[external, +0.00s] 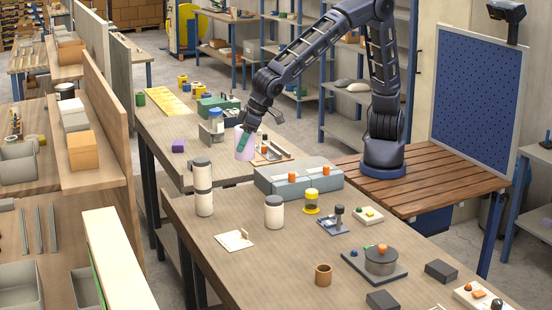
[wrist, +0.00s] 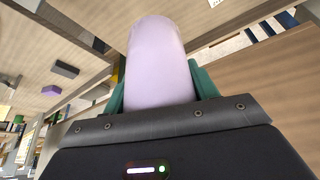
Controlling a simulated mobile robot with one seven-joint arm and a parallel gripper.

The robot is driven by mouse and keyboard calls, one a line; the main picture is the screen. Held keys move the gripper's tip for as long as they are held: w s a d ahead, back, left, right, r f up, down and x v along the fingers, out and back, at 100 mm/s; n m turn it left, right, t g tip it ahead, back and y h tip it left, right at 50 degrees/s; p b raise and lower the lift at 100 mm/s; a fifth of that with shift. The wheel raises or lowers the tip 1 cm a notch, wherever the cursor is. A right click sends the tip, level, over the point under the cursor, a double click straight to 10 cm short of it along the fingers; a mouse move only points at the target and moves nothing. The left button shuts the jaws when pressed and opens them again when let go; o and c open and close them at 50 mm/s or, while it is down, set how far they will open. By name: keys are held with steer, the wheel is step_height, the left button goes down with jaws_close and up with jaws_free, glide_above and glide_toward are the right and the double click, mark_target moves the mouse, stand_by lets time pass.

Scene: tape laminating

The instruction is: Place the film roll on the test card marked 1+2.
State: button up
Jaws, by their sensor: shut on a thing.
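My gripper (external: 243,142) has green fingers and is shut on a pale lavender roll (external: 250,149), which I take to be the film roll. In the wrist view the roll (wrist: 162,65) stands out between the two green fingers. In the external view it hangs over the far bench near that bench's right end, beside a wooden tray (external: 287,156). I cannot tell whether it touches anything below. A white card (external: 229,243) with a small pale piece lies on the near bench. No 1+2 mark is readable in either view.
A grey-blue box (external: 268,183) with orange-knobbed lids stands at the near bench's back edge. A purple block (external: 178,146) lies on the far bench. A gap separates the benches.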

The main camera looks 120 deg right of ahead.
steer(key=w+a, duration=1.1)
steer(key=a, duration=0.4)
glide_above(231, 241)
step_height(231, 241, down, 20)
steer(key=shift+f, duration=0.1)
steer(key=o, duration=1.2)
steer(key=shift+c, duration=0.2)
steer(key=v, duration=1.2)
